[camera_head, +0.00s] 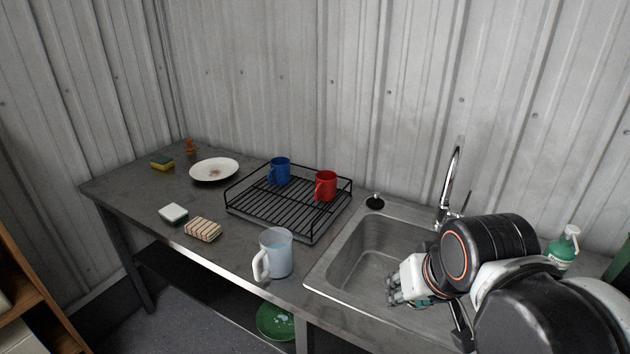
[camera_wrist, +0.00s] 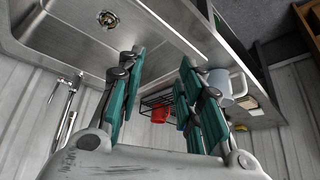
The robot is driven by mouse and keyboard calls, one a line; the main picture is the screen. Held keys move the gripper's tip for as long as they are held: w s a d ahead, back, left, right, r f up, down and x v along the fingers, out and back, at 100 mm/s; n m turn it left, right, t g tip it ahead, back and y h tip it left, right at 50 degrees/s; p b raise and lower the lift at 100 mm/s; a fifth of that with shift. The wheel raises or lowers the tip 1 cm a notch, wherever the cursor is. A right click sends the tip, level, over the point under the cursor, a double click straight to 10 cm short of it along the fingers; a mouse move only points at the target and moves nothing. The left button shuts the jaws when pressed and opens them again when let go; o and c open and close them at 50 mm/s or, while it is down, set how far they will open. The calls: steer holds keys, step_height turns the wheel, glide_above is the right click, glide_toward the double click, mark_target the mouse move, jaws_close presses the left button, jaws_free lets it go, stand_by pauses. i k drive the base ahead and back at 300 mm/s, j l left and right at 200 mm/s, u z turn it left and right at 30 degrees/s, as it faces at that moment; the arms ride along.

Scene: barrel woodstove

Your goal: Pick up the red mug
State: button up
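The red mug (camera_head: 326,186) stands upright in the right part of a black wire dish rack (camera_head: 270,222) on the metal counter. A blue mug (camera_head: 279,171) stands in the same rack, left of and behind it. In the wrist view the red mug (camera_wrist: 159,115) shows small and farther off, between the fingers. My gripper (camera_head: 394,296) is over the sink basin, to the right of and nearer than the rack, apart from the mug. In the wrist view its teal-padded fingers (camera_wrist: 160,85) are spread wide with nothing between them.
The sink (camera_head: 370,262) has a tall faucet (camera_head: 452,185). A plate (camera_head: 214,169), a white sponge (camera_head: 173,214) and a striped sponge (camera_head: 203,229) lie left. A green soap bottle (camera_head: 563,249) stands right.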

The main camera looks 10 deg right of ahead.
mark_target(323, 189)
steer(key=i+j+z, duration=0.1)
steer(key=z, duration=0.3)
steer(key=j+z, duration=0.2)
steer(key=z, duration=0.2)
steer(key=i+j+z, duration=0.1)
steer(key=z, duration=0.3)
steer(key=j+z, duration=0.15)
steer(key=j, duration=0.5)
steer(key=j+z, duration=0.15)
steer(key=j, duration=0.5)
steer(key=k+j+z, duration=0.1)
steer(key=j, duration=0.55)
steer(key=k+j+z, duration=0.15)
steer(key=j, duration=0.5)
steer(key=i, duration=0.1)
